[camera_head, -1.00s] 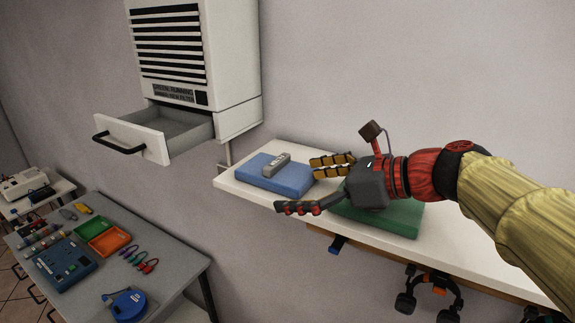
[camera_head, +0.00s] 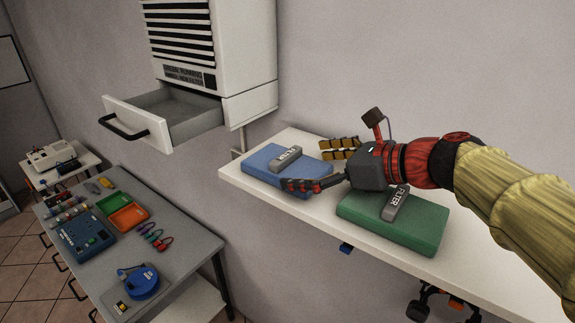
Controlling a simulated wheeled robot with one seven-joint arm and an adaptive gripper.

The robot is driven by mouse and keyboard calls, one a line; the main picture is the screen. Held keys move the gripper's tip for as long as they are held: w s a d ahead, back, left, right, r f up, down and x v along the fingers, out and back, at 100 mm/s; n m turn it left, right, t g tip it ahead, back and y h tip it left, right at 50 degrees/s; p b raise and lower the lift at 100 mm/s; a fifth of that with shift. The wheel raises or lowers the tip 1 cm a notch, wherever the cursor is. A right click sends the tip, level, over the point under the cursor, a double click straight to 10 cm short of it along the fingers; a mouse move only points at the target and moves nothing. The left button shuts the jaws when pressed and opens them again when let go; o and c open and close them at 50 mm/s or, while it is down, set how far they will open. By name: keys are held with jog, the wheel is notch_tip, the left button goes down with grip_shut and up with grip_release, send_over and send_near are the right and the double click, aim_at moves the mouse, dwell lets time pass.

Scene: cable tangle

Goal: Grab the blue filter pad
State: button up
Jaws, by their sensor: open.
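The blue filter pad (camera_head: 262,159) lies flat on the white shelf (camera_head: 450,286), near its left end. A grey handle (camera_head: 287,157) with a "FILTER" label stands on top of it. My gripper (camera_head: 312,165) is open, its fingers pointing left at the right side of the blue pad. One finger overlaps the pad's front right part in the picture, and the other is farther back. I cannot tell whether they touch it. The jaws look empty, with the grey handle just left of the fingertips.
A green filter pad (camera_head: 425,222) with its own grey handle (camera_head: 396,204) lies right of the blue one, below my wrist. A wall unit (camera_head: 245,45) has an open, empty drawer (camera_head: 140,128). A grey table (camera_head: 185,243) at lower left holds trays and tools.

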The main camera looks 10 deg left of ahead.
aim_at(287, 164)
jog(key=x, duration=0.3)
jog(key=shift+d, duration=0.1)
jog(key=shift+s+r, duration=0.1)
jog(key=c, duration=0.3)
jog(key=c, duration=0.7)
